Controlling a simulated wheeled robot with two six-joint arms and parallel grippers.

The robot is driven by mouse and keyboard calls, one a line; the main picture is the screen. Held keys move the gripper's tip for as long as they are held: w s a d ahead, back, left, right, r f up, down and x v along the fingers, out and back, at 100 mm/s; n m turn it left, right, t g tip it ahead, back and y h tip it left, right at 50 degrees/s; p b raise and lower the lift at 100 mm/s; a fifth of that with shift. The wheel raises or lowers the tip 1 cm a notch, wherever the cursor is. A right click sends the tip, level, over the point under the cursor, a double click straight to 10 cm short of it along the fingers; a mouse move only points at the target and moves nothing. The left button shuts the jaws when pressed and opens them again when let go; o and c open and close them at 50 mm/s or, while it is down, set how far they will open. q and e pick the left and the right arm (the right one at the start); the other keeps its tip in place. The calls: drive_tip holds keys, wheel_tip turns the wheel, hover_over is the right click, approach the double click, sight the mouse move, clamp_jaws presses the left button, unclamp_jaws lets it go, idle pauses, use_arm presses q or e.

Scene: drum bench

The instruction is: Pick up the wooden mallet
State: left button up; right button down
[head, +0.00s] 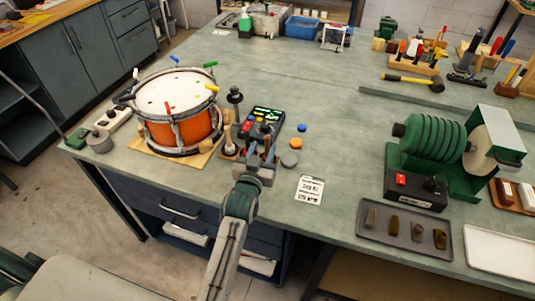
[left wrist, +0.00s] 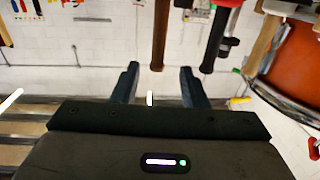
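In the left wrist view, a brown wooden handle (left wrist: 160,38) points down between my left fingers; its head is out of frame, so I cannot tell whether it is the mallet. My left gripper (left wrist: 160,75) is open, its fingers apart on either side of the handle's end, with gaps showing. In the head view, my left gripper (head: 262,150) is over the bench, right of the orange drum (head: 178,128), and hides part of what is there. My right gripper is out of view.
A control box with a green screen (head: 268,113) stands just behind my left gripper. A green roller machine (head: 435,145) stands farther right. The bench middle is clear.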

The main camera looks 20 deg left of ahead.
sight(267, 141)
use_arm(q)
drive_tip(key=w, duration=0.2)
drive_tip(key=w+p, duration=0.1)
drive_tip(key=w, duration=0.1)
drive_tip(key=shift+w+r, duration=0.2)
drive_tip(key=shift+w, duration=0.05)
drive_tip(key=shift+w+f, duration=0.1)
drive_tip(key=shift+w, duration=0.2)
drive_tip(key=shift+s, duration=0.1)
drive_tip(key=shift+c, duration=0.7)
clamp_jaws()
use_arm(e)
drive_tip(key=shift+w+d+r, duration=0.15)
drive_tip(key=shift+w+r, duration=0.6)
